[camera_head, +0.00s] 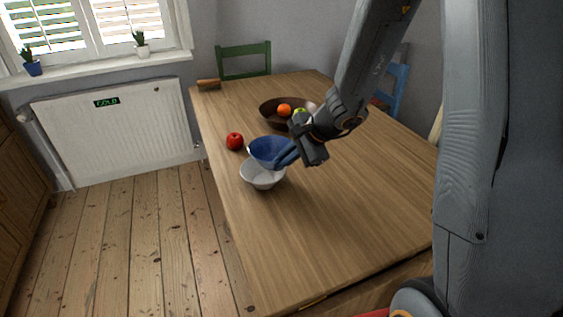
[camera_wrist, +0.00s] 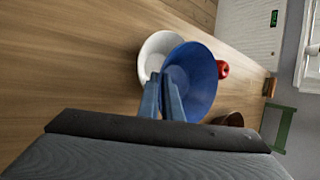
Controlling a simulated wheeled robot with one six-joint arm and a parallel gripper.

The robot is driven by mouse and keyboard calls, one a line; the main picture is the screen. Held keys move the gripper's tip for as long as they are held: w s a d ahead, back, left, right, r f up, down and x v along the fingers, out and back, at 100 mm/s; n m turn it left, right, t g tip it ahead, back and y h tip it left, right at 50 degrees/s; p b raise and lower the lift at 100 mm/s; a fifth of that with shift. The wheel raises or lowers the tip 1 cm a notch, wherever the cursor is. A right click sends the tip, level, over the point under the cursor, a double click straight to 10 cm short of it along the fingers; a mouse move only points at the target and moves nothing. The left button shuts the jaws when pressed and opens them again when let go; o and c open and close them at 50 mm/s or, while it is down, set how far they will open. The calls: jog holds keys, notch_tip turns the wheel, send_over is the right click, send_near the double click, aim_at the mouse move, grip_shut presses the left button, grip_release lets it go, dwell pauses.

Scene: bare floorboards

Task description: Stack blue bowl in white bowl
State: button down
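The blue bowl (camera_head: 266,149) hangs above the white bowl (camera_head: 262,177) near the left edge of the wooden table in the head view. My gripper (camera_head: 282,158) is at the right rim of the blue bowl, its fingers closed on that rim. In the wrist view the fingers (camera_wrist: 168,103) reach to the blue bowl (camera_wrist: 197,80), which overlaps part of the white bowl (camera_wrist: 151,57). The blue bowl looks slightly tilted. Whether its underside touches the white bowl is hard to tell.
A red apple (camera_head: 234,141) sits just behind the bowls. A brown fruit bowl (camera_head: 270,117) with an orange (camera_head: 284,110) stands farther back. The table (camera_head: 350,215) is clear to the front and right.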

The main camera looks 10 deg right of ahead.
jog(key=shift+f+b, duration=0.45)
jog(key=shift+b, duration=0.2)
jog(key=c, duration=1.9)
grip_release()
jog(key=shift+c, duration=0.2)
jog(key=shift+r, duration=0.15)
jog(key=shift+r+p, duration=0.4)
jog(key=shift+p, duration=0.35)
jog(key=v, duration=1.1)
jog(key=s+d+f+n+g+h, duration=0.1)
jog(key=s+f+n+g+h, duration=0.1)
jog(key=s+n, duration=0.5)
jog(key=s+d+f+n+g+h, duration=0.1)
jog(key=s+f+n+g+h, duration=0.1)
jog(key=s+n, duration=0.5)
jog(key=shift+s+f+g+h+p, duration=0.3)
jog(key=shift+s+f+h, duration=0.55)
jog(key=shift+s, duration=0.85)
